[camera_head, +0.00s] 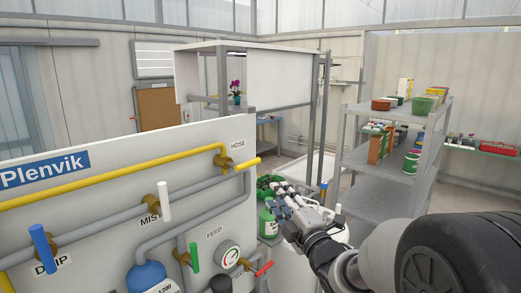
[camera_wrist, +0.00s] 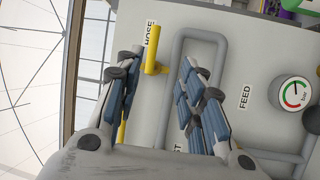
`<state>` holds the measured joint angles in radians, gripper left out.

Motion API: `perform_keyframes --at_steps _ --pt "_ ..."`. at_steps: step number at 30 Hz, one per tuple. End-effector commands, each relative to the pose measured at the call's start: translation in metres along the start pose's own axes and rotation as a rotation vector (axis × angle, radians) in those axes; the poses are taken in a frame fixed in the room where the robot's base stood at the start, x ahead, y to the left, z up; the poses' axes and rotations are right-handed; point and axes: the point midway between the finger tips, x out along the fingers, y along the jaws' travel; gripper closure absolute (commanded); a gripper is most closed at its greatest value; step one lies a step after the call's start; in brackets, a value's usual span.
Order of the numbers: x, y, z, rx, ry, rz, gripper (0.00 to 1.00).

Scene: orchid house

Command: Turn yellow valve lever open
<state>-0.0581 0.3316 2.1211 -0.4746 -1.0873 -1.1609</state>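The yellow valve lever (camera_head: 247,164) sits on a brass valve (camera_head: 223,160) near the HOSE label, at the upper right of the white panel. It slants the same way as the yellow pipe (camera_head: 120,173). In the wrist view, the lever (camera_wrist: 153,48) appears in the gap between the fingers, toward their tips. My gripper (camera_head: 276,190) is open and empty, to the right of and below the lever in the head view. In the wrist view, my gripper (camera_wrist: 158,78) shows both fingers spread apart. No contact with the lever is visible; the exact distance cannot be told.
The panel (camera_head: 110,145) also carries a white lever (camera_head: 163,200), a blue lever (camera_head: 43,248), a green lever (camera_head: 194,257), a red lever (camera_head: 264,269) and a gauge (camera_head: 229,254). A green bottle (camera_head: 268,222) stands behind my gripper. A shelf rack (camera_head: 385,185) is at right.

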Motion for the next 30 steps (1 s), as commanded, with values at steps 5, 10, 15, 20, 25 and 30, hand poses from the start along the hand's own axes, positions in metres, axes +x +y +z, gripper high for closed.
perform_keyframes --at_steps 5,10,15,20,25,30 --pt "0.012 0.004 -0.007 -0.034 0.036 0.036 0.64" --pt "0.039 0.005 -0.009 -0.033 0.037 0.038 0.64" --pt "0.076 0.007 -0.009 -0.033 0.036 0.038 0.64" --pt "0.112 0.009 -0.010 -0.032 0.034 0.038 0.64" --pt "0.145 0.009 -0.012 -0.032 0.034 0.037 0.64" --pt "0.167 0.010 -0.012 -0.031 0.033 0.036 0.64"
